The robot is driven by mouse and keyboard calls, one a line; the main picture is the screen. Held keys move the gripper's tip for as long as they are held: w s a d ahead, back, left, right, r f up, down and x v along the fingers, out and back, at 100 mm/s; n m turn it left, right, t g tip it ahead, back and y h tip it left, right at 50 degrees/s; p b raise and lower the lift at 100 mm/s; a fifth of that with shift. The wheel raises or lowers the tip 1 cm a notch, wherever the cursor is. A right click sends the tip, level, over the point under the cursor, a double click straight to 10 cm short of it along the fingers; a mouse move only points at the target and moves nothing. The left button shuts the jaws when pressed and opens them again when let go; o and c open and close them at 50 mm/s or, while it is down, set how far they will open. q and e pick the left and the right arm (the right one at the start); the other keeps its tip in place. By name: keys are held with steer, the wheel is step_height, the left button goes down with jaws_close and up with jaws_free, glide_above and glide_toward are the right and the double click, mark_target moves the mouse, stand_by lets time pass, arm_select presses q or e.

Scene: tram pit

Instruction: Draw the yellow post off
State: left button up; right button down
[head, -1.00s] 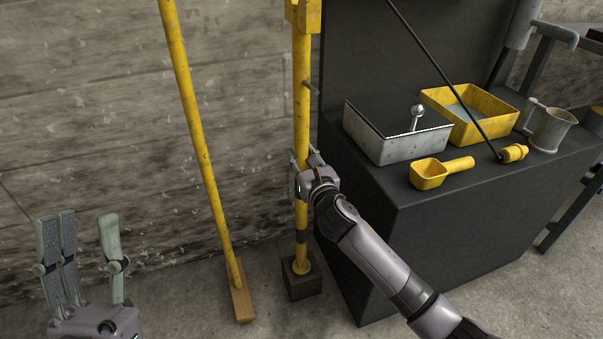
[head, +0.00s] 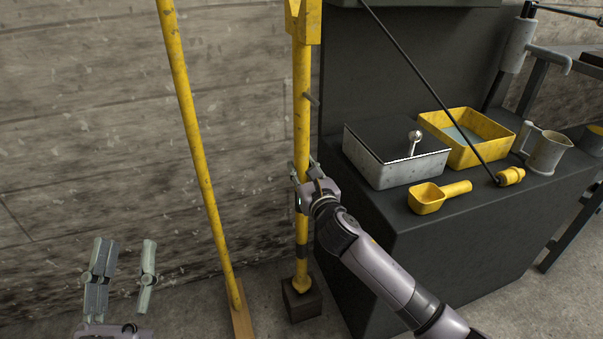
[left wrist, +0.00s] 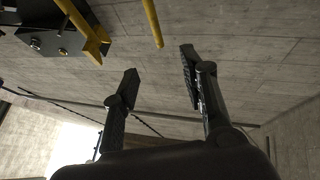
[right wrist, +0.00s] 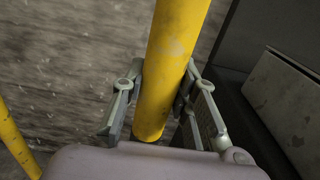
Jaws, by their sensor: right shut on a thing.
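The yellow post (head: 302,130) stands upright against the concrete wall, with a forked yellow piece (head: 303,20) at its top. Its lower end meets a small dark block (head: 302,307) on the floor; I cannot tell whether it sits in the block or on it. My right gripper (head: 302,185) is shut around the post below its middle. The right wrist view shows the post (right wrist: 170,65) between both fingers (right wrist: 155,100). My left gripper (head: 122,275) is open and empty at lower left. In the left wrist view its fingers (left wrist: 160,85) are apart with nothing between them.
A yellow pole with a wooden foot (head: 242,322) leans on the wall left of the post. A dark bench (head: 440,225) close on the right bears a grey tray (head: 400,170), a yellow tray (head: 465,150), a yellow scoop (head: 428,200) and a metal jug (head: 545,150).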

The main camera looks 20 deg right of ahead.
mark_target(304, 107)
step_height(304, 107, up, 5)
steer(key=shift+r+p, duration=0.2)
steer(key=shift+p, duration=0.85)
arm_select(q)
step_height(304, 107, down, 15)
steer(key=a+g+y+p, duration=0.2)
steer(key=g+y, duration=0.1)
steer(key=g, duration=0.7)
arm_select(e)
step_height(304, 107, up, 3)
steer(key=shift+r, duration=0.15)
step_height(304, 107, up, 4)
steer(key=shift+r+p, duration=0.15)
steer(key=shift+p, duration=0.55)
step_height(304, 107, up, 4)
steer(key=shift+f+p, duration=0.25)
steer(key=shift+p, duration=0.4)
arm_select(q)
steer(key=s+a+f+g+y, duration=0.1)
steer(key=s+a+f+g, duration=0.1)
steer(key=s+f+g, duration=0.2)
steer(key=s+a+f+g+y, duration=0.2)
steer(key=s+f+g, duration=0.3)
steer(key=s, duration=0.6)
steer(key=shift+a+f+n, duration=0.4)
steer(key=shift+a, duration=0.4)
arm_select(e)
steer(key=shift+r, duration=0.25)
arm_select(q)
steer(key=shift+r, duration=0.1)
